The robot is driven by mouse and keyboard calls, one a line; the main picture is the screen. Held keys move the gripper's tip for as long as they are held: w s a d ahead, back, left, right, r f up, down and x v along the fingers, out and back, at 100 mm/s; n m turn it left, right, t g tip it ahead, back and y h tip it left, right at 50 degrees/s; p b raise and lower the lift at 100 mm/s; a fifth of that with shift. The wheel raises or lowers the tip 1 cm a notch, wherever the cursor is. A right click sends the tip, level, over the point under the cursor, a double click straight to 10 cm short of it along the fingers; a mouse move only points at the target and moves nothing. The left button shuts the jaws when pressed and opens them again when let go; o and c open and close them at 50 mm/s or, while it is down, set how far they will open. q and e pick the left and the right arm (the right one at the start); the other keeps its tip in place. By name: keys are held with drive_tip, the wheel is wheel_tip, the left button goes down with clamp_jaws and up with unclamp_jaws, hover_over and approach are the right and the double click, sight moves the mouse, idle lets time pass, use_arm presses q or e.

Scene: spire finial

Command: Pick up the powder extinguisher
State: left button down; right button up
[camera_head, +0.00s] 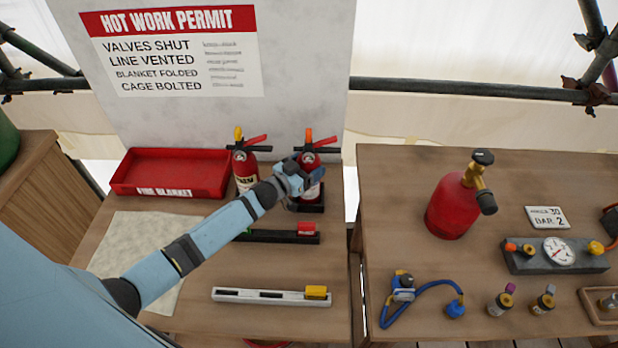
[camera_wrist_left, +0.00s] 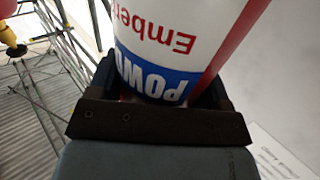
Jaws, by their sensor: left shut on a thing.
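The powder extinguisher (camera_head: 312,166) is a red cylinder with an orange top and black-and-red levers, at the back of the left table. My left gripper (camera_head: 304,182) is around its body and shut on it. In the left wrist view the extinguisher (camera_wrist_left: 165,45) fills the space between the fingers; its white and blue label reads "Ember" and "POW", upside down. It looks upright, over or in a dark holder (camera_head: 311,207); I cannot tell whether its base is lifted. The gripper hides part of its body. My right gripper is not in view.
A second red extinguisher (camera_head: 245,170) with a yellow top stands close on the left. A red fire blanket tray (camera_head: 172,163) is further left, before the permit board (camera_head: 215,115). A black rail (camera_head: 272,238) and a grey rail (camera_head: 268,297) lie in front. A red gas bottle (camera_head: 452,208) stands on the right table.

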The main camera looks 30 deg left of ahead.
use_arm(q)
drive_tip(key=shift+w+r, duration=0.1)
drive_tip(key=shift+r, duration=0.15)
